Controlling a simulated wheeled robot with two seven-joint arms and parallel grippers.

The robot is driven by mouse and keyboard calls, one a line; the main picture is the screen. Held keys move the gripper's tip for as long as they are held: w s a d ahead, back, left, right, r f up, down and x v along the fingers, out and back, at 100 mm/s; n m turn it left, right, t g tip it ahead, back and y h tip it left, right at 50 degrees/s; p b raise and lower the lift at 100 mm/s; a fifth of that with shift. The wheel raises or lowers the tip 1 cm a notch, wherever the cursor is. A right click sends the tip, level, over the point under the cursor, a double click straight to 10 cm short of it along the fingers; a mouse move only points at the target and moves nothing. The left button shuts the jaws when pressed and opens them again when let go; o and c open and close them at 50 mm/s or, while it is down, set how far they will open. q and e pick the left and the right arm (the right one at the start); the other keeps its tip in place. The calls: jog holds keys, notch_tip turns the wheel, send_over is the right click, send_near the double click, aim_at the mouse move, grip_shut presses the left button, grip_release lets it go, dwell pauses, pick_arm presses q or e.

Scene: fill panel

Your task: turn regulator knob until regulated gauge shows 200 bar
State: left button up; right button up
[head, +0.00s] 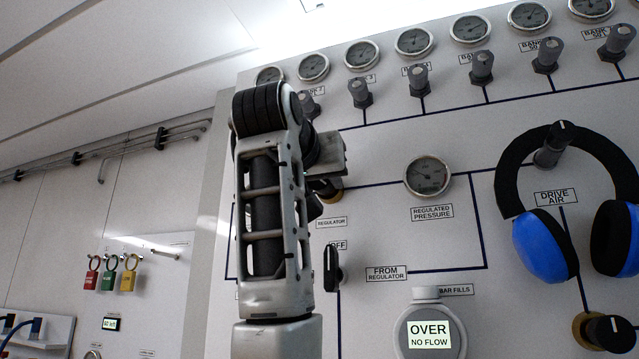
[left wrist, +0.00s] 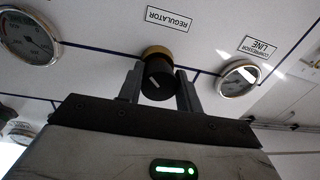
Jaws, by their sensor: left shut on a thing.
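The regulator knob (left wrist: 156,80), black with a white mark and a brass collar, sits on the panel by the REGULATOR label in the left wrist view. My left gripper (left wrist: 158,88) has one finger on each side of it and is shut on it. The regulated pressure gauge (head: 428,177) is right of the arm, and also shows at the left of the left wrist view (left wrist: 28,36). Its scale is too small to read. My right gripper is not in view.
A round device (head: 429,333) displays OVER, NO FLOW. Blue-and-black ear defenders (head: 541,246) hang on the right. A black valve handle (head: 331,267) is just right of my arm. Bank gauges and knobs (head: 421,81) line the top. Coloured padlocks (head: 110,278) hang at left.

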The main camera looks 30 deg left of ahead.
pick_arm(q)
jog(key=m, duration=0.3)
jog(key=shift+m+b, duration=0.4)
jog(key=m, duration=0.2)
jog(key=shift+m, duration=0.4)
jog(key=m, duration=0.3)
jog(key=shift+m+t+h+b, duration=0.3)
jog(key=shift+t+h, duration=0.1)
jog(key=shift+m, duration=1.7)
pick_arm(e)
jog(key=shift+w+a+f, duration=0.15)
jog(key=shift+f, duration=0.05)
pick_arm(q)
jog(key=shift+f, duration=0.1)
jog(key=o, duration=1)
jog(key=shift+s, duration=0.15)
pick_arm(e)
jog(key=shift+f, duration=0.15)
